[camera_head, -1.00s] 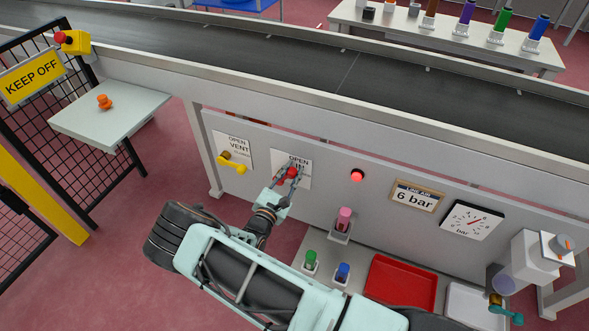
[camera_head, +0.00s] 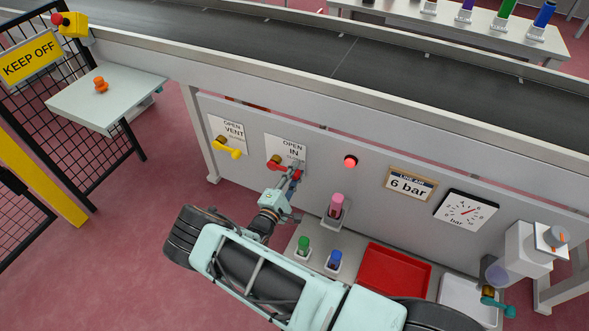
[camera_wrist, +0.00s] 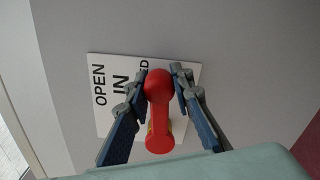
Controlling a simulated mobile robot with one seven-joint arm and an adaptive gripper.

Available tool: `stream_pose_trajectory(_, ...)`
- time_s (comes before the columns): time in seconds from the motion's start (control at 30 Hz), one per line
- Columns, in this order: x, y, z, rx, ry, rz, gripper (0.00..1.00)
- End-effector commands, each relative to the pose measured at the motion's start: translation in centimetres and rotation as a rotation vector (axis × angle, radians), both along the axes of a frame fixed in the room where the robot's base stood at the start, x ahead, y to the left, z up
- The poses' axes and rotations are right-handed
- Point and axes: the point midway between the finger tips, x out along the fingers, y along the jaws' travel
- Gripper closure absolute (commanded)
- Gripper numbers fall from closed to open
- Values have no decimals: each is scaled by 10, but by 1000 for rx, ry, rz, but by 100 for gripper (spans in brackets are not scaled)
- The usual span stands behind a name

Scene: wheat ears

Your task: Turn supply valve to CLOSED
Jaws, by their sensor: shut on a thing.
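The supply valve has a red handle (camera_head: 274,162) on a white plate (camera_head: 279,147) marked OPEN and IN, on the grey panel. The handle lies roughly sideways, from its left end toward my gripper at its right. In the wrist view, the red handle (camera_wrist: 159,115) stands between the two blue-grey fingers, with its rounded end at their tips. My gripper (camera_head: 295,171) is shut on that end; it also shows in the wrist view (camera_wrist: 160,76). A lower word on the plate (camera_wrist: 101,120), ending in ED, is partly hidden by finger and handle.
A yellow vent valve (camera_head: 228,149) sits to the left. A lit red lamp (camera_head: 350,161), a 6 bar sign (camera_head: 409,184) and a gauge (camera_head: 466,211) are to the right. Pink (camera_head: 336,205), green and blue items stand below, near a red tray (camera_head: 393,270).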

Motion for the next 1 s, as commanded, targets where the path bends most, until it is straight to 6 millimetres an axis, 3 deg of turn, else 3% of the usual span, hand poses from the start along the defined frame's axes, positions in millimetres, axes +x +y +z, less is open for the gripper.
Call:
stream_pose_trajectory(0.3,-1,0,-11,101,-33,1,100)
stream_pose_trajectory(0.8,-1,1,-13,120,-39,1,100)
stream_pose_trajectory(0.83,-1,1,-13,120,-39,1,78)
stream_pose_trajectory(1.0,-1,1,-12,119,-39,1,60)
